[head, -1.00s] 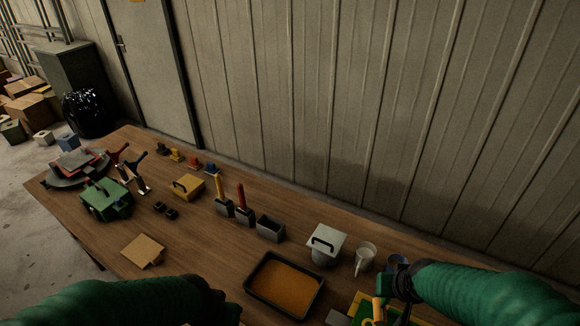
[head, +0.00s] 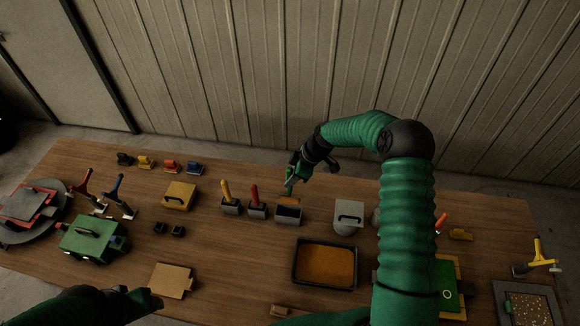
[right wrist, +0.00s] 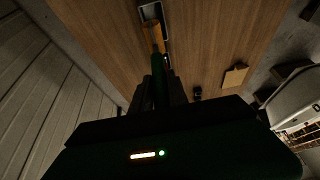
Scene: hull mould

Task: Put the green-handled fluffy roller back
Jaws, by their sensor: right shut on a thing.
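The green-handled roller shows a green handle (head: 289,186) and an orange-tinted head (head: 289,201). My right gripper (head: 294,177) is shut on the handle and holds it with the head down at the third grey holder (head: 288,217). In the right wrist view the handle (right wrist: 160,80) runs between the fingers, and the orange head (right wrist: 155,36) is at the holder's mouth (right wrist: 151,12). I cannot tell how far it is inside. My left gripper (head: 150,299) is dark, low at the left, and its jaw opening is unclear.
A yellow-handled tool (head: 226,192) and a red-handled tool (head: 254,196) stand in grey holders just left. A tray of orange liquid (head: 298,266) lies in front. A grey lidded pot (head: 348,214) stands right. My right arm hides part of the table's right side.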

